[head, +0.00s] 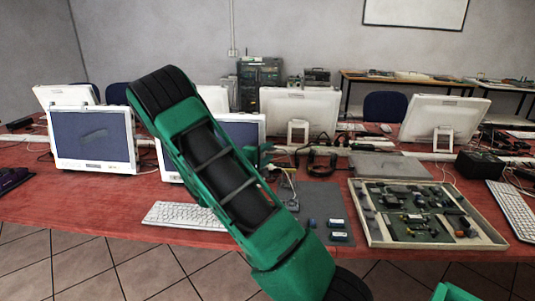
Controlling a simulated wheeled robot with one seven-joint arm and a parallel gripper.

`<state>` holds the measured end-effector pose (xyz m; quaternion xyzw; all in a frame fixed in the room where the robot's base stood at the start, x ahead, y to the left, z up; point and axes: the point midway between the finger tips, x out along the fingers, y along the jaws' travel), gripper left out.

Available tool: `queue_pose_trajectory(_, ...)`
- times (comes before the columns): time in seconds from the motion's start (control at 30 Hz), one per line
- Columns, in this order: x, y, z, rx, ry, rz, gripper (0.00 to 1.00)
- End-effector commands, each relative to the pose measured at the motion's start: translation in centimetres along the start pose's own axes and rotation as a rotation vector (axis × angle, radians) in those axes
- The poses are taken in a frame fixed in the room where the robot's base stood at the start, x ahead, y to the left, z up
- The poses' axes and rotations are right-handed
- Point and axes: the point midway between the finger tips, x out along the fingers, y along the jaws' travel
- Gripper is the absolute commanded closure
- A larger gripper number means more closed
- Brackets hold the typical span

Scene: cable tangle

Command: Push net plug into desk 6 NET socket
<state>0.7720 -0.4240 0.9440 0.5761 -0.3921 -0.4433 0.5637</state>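My green and black arm (225,180) crosses the middle of the head view and hides part of the table behind it. A small green part (265,156) shows at the arm's right edge, above the table; it may belong to my gripper, but its fingers cannot be made out. A grey mat (300,196) lies on the red table (90,205), with a few small blue-and-white pieces (338,223) on it. I cannot tell whether any is the net plug. No desk 6 label or NET socket can be read.
White monitors (95,140) stand along the table. A tray of electronic parts (482,238) lies at the right, near a black box (480,164). A keyboard (183,215) lies at the front edge, left of my arm. Loose cables and headphones (320,165) lie behind the mat.

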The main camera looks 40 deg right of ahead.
Motion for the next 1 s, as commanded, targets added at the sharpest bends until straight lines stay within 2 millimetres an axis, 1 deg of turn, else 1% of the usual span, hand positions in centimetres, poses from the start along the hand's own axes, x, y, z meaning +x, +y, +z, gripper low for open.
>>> queue_pose_trajectory(0.3, -5.8, -0.1, -0.2, -0.003, 0.004, -0.002, 0.65)
queue_pose_trajectory(0.4, -7.4, -0.1, -0.2, -0.003, 0.004, -0.002, 0.65)
queue_pose_trajectory(0.5, -8.6, -0.1, -0.2, -0.001, 0.003, -0.002, 0.65)
queue_pose_trajectory(0.6, -9.4, -0.1, -0.2, -0.002, 0.002, -0.001, 0.65)
queue_pose_trajectory(0.7, -9.8, -0.1, -0.2, -0.002, 0.000, -0.001, 0.65)
queue_pose_trajectory(0.9, -9.8, -0.1, -0.1, 0.000, -0.002, -0.003, 0.65)
queue_pose_trajectory(0.97, -9.7, -0.1, 0.3, 0.008, -0.011, -0.011, 0.65)
queue_pose_trajectory(1.0, -9.6, -0.1, 0.7, 0.020, -0.024, -0.024, 0.65)
